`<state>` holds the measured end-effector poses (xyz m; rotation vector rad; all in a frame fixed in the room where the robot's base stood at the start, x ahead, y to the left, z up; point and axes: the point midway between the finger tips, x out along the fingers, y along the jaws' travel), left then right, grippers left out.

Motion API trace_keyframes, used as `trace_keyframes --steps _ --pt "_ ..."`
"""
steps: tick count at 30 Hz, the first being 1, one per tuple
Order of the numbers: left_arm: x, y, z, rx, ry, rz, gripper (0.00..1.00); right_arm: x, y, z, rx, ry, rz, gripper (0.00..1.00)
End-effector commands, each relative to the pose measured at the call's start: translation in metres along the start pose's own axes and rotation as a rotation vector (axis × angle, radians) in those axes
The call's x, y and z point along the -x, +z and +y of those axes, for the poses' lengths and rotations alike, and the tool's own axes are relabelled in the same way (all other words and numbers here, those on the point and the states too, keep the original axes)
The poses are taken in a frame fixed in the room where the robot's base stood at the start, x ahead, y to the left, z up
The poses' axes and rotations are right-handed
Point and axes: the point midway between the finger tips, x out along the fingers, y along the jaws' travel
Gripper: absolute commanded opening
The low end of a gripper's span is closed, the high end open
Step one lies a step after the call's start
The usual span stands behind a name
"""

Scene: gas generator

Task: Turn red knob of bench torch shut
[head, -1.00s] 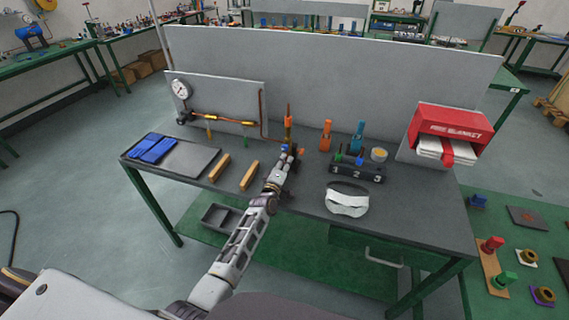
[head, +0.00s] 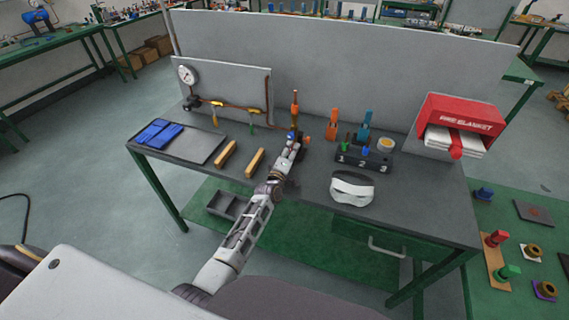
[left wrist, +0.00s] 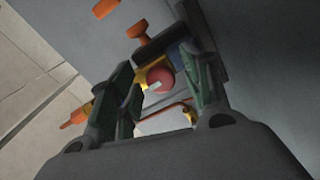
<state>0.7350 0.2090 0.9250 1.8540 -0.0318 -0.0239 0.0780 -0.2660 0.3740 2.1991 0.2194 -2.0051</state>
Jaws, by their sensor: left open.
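The bench torch (head: 294,112) stands upright on the bench, left of centre, with an orange upper part. Its red knob (left wrist: 160,77) shows in the left wrist view as a round red shape beside a yellow part. My left gripper (head: 293,142) reaches the torch's lower part from the front. In the left wrist view its two green-grey fingers (left wrist: 162,92) are apart, with the knob seen between them; I cannot tell if either touches it. In the head view the gripper hides the knob. My right gripper is in neither view.
An orange stand (head: 332,124), a blue stand (head: 364,126) and a numbered block (head: 351,160) stand right of the torch. White goggles (head: 352,188) lie in front. A pipe panel (head: 240,82) stands behind, left. Two wooden bars (head: 226,154) lie left of my arm.

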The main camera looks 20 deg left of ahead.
Motion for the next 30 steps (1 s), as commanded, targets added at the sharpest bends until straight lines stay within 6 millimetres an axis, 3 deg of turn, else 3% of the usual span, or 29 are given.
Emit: trace_keyframes --steps 30 --pt "0.077 0.001 -0.001 0.0 -0.001 -0.001 0.48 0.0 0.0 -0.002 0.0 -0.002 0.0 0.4"
